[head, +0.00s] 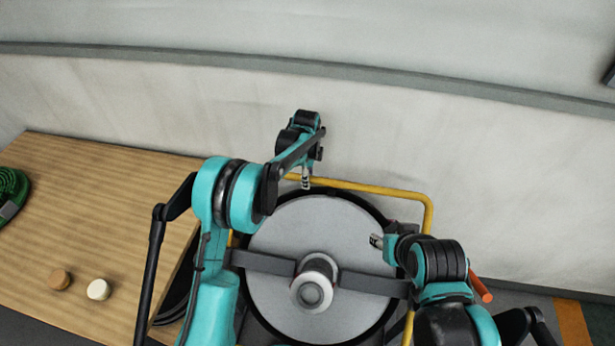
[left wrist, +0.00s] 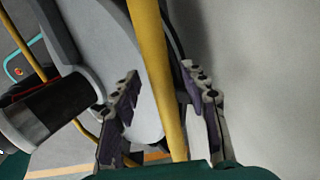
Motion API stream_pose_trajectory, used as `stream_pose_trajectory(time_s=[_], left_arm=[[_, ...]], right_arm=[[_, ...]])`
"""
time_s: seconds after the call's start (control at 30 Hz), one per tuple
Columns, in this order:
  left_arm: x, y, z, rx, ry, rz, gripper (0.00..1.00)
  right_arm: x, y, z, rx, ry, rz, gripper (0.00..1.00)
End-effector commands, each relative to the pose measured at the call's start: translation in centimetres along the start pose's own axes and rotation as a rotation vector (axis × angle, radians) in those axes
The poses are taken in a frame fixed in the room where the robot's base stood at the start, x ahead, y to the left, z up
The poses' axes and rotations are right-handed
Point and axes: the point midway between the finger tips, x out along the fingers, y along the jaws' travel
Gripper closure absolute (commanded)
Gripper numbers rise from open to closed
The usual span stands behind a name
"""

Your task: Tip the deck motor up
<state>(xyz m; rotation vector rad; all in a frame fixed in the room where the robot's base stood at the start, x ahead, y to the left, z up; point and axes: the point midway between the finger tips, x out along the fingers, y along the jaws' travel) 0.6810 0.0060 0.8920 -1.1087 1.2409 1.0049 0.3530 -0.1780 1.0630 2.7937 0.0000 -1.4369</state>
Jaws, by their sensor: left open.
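The deck motor appears as a light round disc (head: 270,290) with a short pale cylinder (head: 312,293) at its middle and a dark strap (head: 370,284) across it. A yellow bar (head: 385,191) runs along its far side and down the right. My left gripper (head: 305,181) is at the bar's far left part. In the left wrist view its open fingers stand on either side of the yellow bar (left wrist: 153,70), and the disc (left wrist: 95,55) lies behind. My right gripper (head: 376,241) is at the disc's right edge; its fingers are too small to judge.
A wooden table (head: 90,200) stands at left, with a brown round piece (head: 60,279), a white one (head: 98,289) and a green coiled thing (head: 10,190) on it. A pale wall (head: 450,150) rises close behind the bar. An orange-red handle (head: 481,290) is at right.

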Motion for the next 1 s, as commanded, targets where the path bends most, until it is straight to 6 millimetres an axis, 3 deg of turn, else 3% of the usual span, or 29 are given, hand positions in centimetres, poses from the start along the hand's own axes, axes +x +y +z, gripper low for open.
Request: stream_pose_trajectory(time_s=[0.13,0.17,0.3,0.33,0.57,1.0], left_arm=[[0.0,0.0,0.0,0.000,0.000,0.000,0.56],[-0.1,0.0,0.0,0.000,0.000,0.000,0.61],[-0.1,0.0,0.0,0.000,0.000,0.000,0.98],[-0.1,0.0,0.0,0.000,0.000,0.000,1.00],[0.3,-0.3,0.0,0.000,0.000,0.010,1.00],[5.9,-3.0,0.0,0.000,-0.001,0.186,1.00]], right_arm=[[0.0,0.0,0.0,0.000,0.000,0.000,0.57],[0.0,0.0,0.0,0.000,0.000,0.000,0.57],[0.0,0.0,0.0,0.000,0.000,0.000,0.57],[0.0,0.0,0.0,0.000,0.000,0.000,0.57],[0.1,0.0,0.1,0.000,0.000,0.000,0.57],[1.6,0.0,1.2,0.000,0.000,0.000,0.57]])
